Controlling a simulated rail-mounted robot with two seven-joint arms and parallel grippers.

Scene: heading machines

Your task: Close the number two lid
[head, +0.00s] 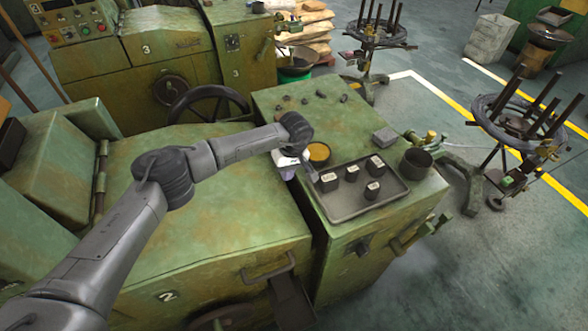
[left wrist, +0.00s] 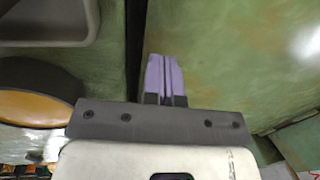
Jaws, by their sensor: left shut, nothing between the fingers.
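The number two machine is the large green one in the front left of the head view, with a "2" (head: 168,295) on its front. Its broad, worn green lid (head: 215,205) lies sloping down toward the front, with a bar handle (head: 268,272) low on the front side. I cannot tell whether the lid is fully shut. My left gripper (head: 289,172) is over the lid's right edge, beside the tray. In the left wrist view its purple fingers (left wrist: 163,62) are together and empty, above the dark gap next to a green surface (left wrist: 230,55). My right gripper is not in view.
A grey tray (head: 345,212) with several dark labelled blocks stands on the adjoining green top. A bowl of yellow material (head: 319,152) and a dark cup (head: 416,163) are near it. A handwheel (head: 208,104) stands behind the lid. Wire stands are at the right.

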